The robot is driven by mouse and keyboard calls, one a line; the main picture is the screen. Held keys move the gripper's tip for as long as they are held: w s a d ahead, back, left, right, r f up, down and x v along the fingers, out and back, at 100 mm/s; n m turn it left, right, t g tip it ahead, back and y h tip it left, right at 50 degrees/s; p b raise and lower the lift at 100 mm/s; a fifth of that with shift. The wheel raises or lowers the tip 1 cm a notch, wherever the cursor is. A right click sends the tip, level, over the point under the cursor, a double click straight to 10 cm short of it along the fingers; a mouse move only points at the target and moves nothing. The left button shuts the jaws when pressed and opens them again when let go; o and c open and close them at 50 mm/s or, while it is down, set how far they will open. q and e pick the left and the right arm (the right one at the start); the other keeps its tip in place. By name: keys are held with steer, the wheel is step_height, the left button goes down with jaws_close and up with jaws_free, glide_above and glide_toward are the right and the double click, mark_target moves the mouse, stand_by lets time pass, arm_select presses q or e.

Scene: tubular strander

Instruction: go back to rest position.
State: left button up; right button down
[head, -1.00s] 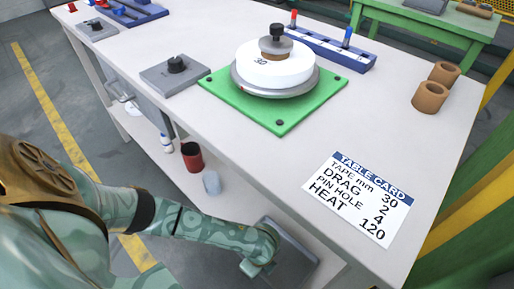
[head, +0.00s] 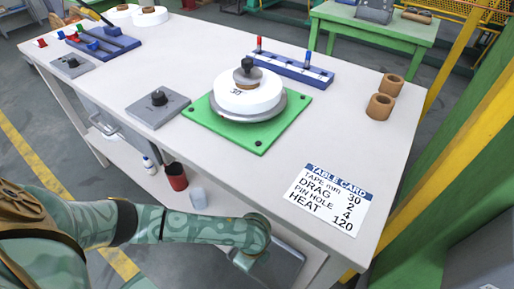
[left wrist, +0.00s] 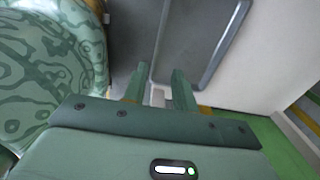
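My left arm comes in from the left in the head view and reaches down past the front edge of the white table (head: 240,165). My left gripper (head: 243,263) is low beside the table's near side, mostly hidden behind its own wrist. In the left wrist view the two green fingers (left wrist: 161,70) stand apart with nothing between them. A dark grey tray-like panel (left wrist: 200,45) lies beyond the fingertips. My right gripper is in neither view.
On the table are a green plate (head: 255,145) bearing a white roll (head: 248,98), a table card (head: 328,200), brown cylinders (head: 380,107), a blue pin rack (head: 290,68) and a grey block (head: 158,108). A red cup (head: 176,177) stands on the shelf below.

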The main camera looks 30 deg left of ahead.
arm_select(q)
steer(key=shift+d, duration=0.1)
